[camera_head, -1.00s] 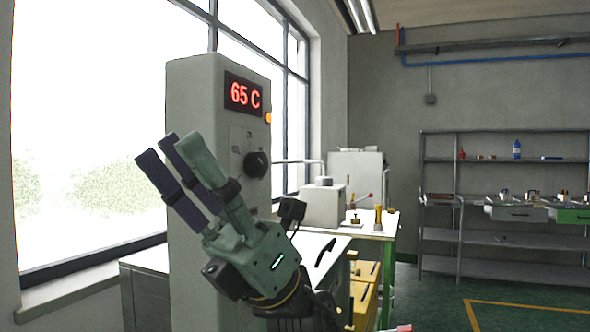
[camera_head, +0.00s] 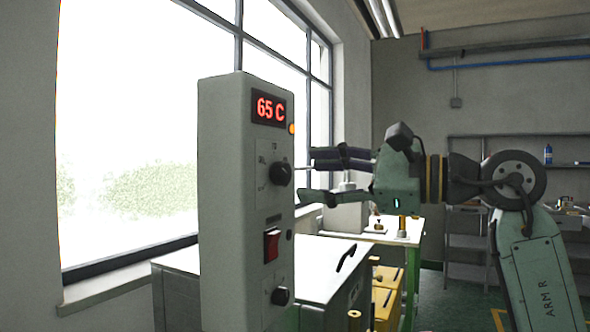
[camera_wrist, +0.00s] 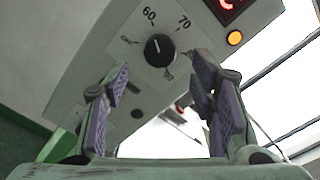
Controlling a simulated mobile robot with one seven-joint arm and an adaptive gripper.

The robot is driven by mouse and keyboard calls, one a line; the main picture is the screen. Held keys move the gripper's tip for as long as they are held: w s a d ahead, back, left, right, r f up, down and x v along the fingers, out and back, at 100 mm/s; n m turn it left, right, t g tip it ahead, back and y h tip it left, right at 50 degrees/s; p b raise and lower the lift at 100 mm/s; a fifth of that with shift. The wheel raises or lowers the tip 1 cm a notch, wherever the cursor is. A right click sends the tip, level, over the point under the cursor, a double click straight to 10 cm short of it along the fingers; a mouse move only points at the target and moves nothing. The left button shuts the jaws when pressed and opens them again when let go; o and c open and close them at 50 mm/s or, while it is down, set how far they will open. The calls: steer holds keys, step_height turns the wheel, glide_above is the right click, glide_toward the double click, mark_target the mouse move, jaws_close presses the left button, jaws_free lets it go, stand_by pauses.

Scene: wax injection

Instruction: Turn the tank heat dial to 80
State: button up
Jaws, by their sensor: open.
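The heat dial is a black round knob (camera_head: 281,174) on the upper front of a tall grey control column (camera_head: 225,200).
Below the dial are a red switch (camera_head: 271,245) and a second black knob (camera_head: 280,296). An orange lamp (camera_head: 292,129) sits beside the display. A white-topped bench (camera_head: 325,262) and yellow drawers (camera_head: 388,290) stand behind. A window is at the left.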

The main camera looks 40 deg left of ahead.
mark_target(288, 175)
steer(key=shift+p+x, duration=0.45)
steer(key=shift+x, duration=1.85)
steer(key=c, duration=1.1)
steer(key=shift+c, duration=0.2)
